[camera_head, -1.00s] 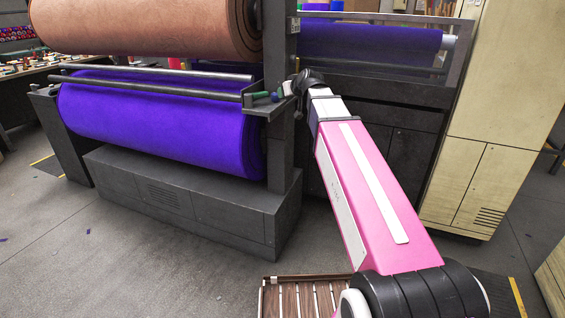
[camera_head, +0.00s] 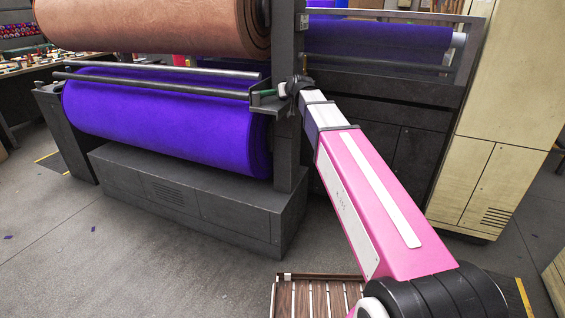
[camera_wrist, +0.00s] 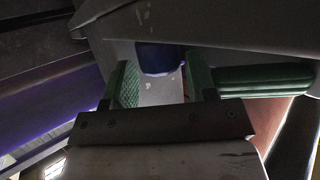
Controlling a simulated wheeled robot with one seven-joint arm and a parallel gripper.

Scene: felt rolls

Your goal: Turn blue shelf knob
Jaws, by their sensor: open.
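The blue knob (camera_wrist: 160,58) shows in the wrist view as a rounded dark blue shape below a grey surface. My gripper (camera_wrist: 158,66) is open, with one green pad on each side of the knob. A gap shows beside the left pad; the right pad is close, and I cannot tell whether it touches. In the head view my gripper (camera_head: 283,90) is at the small dark shelf (camera_head: 272,107) on the machine's post, and it hides the knob there.
A ridged green piece (camera_wrist: 262,80) lies just right of the right pad; green also shows on the shelf in the head view (camera_head: 267,93). A purple felt roll (camera_head: 165,120) and metal bars are left of the shelf. The dark post (camera_head: 288,150) stands close by.

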